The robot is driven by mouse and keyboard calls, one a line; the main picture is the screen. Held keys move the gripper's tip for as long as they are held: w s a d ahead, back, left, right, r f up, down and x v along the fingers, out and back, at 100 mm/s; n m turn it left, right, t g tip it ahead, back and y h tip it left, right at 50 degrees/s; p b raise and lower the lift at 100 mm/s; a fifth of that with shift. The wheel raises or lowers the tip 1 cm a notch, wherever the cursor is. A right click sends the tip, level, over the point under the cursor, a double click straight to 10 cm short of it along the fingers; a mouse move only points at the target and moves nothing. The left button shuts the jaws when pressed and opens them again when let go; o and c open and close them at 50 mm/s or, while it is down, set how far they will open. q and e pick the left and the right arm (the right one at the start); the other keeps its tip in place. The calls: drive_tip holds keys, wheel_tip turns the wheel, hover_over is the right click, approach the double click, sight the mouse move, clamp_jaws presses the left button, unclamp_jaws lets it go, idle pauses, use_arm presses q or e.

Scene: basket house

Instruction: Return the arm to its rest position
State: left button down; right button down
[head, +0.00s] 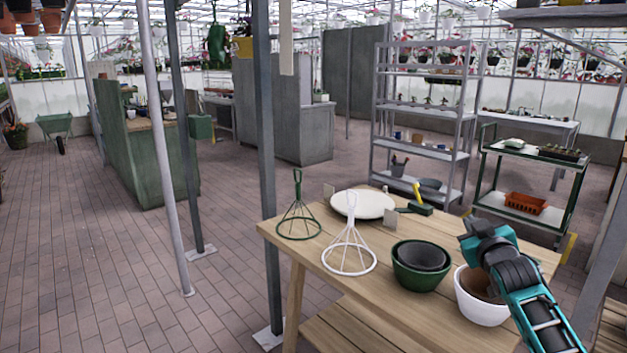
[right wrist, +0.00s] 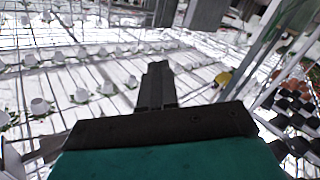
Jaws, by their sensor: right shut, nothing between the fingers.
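My right arm (head: 525,290) comes in from the lower right of the head view, in teal and black, in front of the wooden table's right end. In the right wrist view my right gripper (right wrist: 157,68) is shut, its dark fingers together with nothing between them. Behind it there is the bright glass roof with hanging pots, so the gripper is tilted upward. The arm partly covers a white bowl (head: 478,309) with a brown inside in the head view; I cannot tell whether they touch. My left gripper is not in view.
The wooden table (head: 313,250) holds a dark green bowl (head: 418,279) with a grey bowl inside, a white plate (head: 362,205), a green wire stand (head: 298,224) and a white one (head: 349,258). Posts stand left of it. A cart (head: 525,218) and shelves stand behind.

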drive_tip(key=s+a+f+g+y, duration=0.1)
drive_tip(key=s+a+f+y, duration=0.1)
drive_tip(key=s+a+f, duration=0.45)
drive_tip(key=s+a+f+g+y, duration=0.1)
drive_tip(key=s+a+f+g, duration=0.15)
drive_tip(key=s+f, duration=0.7)
drive_tip(key=s+a+f+g, duration=0.1)
drive_tip(key=s+a+f, duration=0.2)
drive_tip(key=s, duration=0.4)
drive_tip(key=s+a+f+g+y, duration=0.1)
drive_tip(key=s+a+f, duration=0.2)
drive_tip(key=s+f, duration=0.2)
drive_tip(key=s+a+f+g, duration=0.1)
drive_tip(key=s+a+f, duration=0.1)
drive_tip(key=s+f, duration=0.3)
drive_tip(key=s, duration=0.4)
drive_tip(key=shift+s+a+m, duration=0.25)
drive_tip(key=shift+a+m, duration=0.15)
drive_tip(key=shift+d, duration=0.1)
